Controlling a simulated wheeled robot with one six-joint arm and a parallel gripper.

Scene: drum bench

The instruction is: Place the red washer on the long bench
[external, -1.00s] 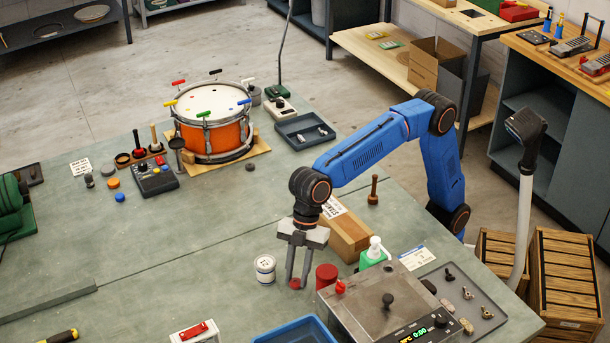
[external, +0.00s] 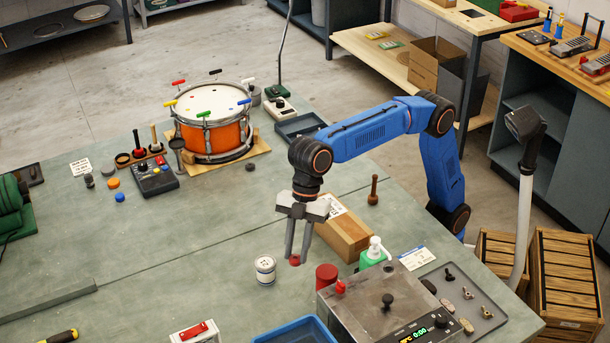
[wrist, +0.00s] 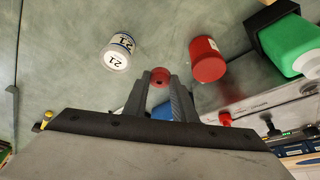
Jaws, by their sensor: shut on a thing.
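The red washer (external: 295,260) is a small red piece between the fingertips of my gripper (external: 294,258). In the external view it appears a little above the large grey-green bench (external: 200,235). In the wrist view the red washer (wrist: 160,77) sits between both finger ends, with a dark spot in its face. My gripper is shut on it and points down. Which surface is named the long bench cannot be told for sure; the grey-green one is the long top under my gripper.
A white labelled jar (external: 265,270) and a red cylinder (external: 327,276) stand close on either side. A wooden block (external: 343,238), green bottle (external: 373,256), metal box (external: 385,300) and blue tray (external: 298,331) are near. The orange drum (external: 212,138) stands further back. The bench's middle is clear.

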